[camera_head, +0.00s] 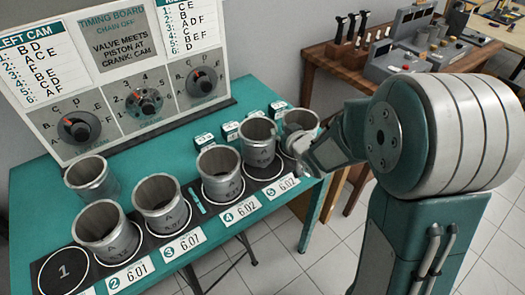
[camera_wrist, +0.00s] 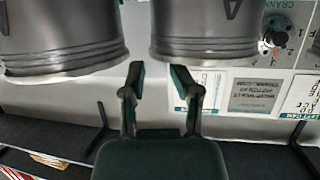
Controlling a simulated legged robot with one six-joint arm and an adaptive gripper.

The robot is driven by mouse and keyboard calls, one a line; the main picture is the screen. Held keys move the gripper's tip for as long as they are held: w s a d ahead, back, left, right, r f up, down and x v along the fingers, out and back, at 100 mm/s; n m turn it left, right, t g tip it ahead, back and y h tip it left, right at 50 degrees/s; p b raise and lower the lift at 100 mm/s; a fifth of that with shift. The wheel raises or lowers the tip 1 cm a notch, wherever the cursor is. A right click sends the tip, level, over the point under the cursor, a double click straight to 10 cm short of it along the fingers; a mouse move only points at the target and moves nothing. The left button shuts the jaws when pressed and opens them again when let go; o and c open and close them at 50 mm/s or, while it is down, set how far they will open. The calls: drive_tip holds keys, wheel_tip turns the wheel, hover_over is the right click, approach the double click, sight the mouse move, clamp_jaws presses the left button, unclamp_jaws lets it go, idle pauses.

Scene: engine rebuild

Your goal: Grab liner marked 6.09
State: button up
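Several grey metal liners stand upright on the teal table (camera_head: 140,265), most in a row. The marks on their walls are too small and blurred to read as 6.09. The rightmost liner (camera_head: 298,121) is partly hidden by my gripper (camera_head: 303,147), which is just in front of it.
Number cards, including 6.01 (camera_head: 130,274) and 6.02 (camera_head: 242,209), lie along the front edge. Spot 1 (camera_head: 63,271) is empty. Another liner (camera_head: 92,179) stands behind the row. The timing board (camera_head: 130,80) rises behind; a wooden bench (camera_head: 345,60) stands right.

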wheel_tip(320, 180, down, 2)
drive_tip(key=shift+a, duration=0.15)
drive_tip(key=shift+o, duration=1)
drive_tip(key=shift+d, duration=0.25)
clamp_jaws()
drive_tip(key=shift+r, duration=0.1)
wheel_tip(320, 180, up, 10)
drive_tip(key=shift+w+a, duration=0.15)
drive_tip(key=shift+w, duration=0.15)
drive_tip(key=shift+o, duration=2.4)
unclamp_jaws()
drive_tip(key=shift+r, duration=0.1)
